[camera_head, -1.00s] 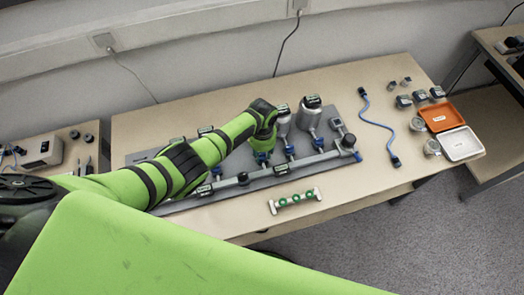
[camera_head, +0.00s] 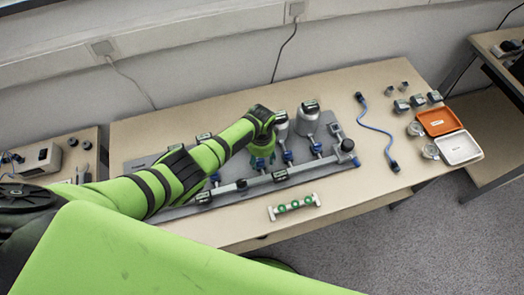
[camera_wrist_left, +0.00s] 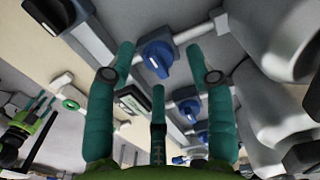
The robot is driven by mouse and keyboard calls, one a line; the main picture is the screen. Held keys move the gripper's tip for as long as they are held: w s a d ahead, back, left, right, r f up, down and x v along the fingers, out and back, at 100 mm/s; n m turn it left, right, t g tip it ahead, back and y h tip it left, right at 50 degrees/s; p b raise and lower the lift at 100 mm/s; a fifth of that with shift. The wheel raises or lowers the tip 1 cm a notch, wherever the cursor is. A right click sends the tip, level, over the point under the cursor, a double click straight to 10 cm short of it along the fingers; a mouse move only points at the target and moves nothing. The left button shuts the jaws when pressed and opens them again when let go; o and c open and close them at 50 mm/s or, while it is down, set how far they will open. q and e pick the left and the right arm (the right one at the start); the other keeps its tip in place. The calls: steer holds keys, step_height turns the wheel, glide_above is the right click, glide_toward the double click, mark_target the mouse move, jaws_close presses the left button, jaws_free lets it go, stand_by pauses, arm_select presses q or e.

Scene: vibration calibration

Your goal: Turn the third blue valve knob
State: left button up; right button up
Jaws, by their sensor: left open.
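A row of blue valve knobs sits along the grey pipe rig on the table; one blue knob (camera_head: 287,156) shows just right of my left gripper, and another (camera_head: 316,148) is further right. My left gripper (camera_head: 262,160) points down over the rig and hides part of it. In the left wrist view its green fingers are open and empty, with the nearest blue knob (camera_wrist_left: 158,60) between and beyond them. I cannot tell whether they touch it. More blue knobs (camera_wrist_left: 190,108) lie lower in that view. My right gripper is out of view.
Grey metal vessels (camera_head: 308,120) stand behind the knobs. A white holder with green rings (camera_head: 295,206) lies in front of the rig. A blue cable (camera_head: 378,130), an orange tray (camera_head: 439,121) and a white tray (camera_head: 458,148) are to the right.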

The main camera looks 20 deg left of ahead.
arm_select(q)
step_height(320, 180, up, 12)
stand_by(0.5)
steer(key=shift+w+d+f, duration=0.1)
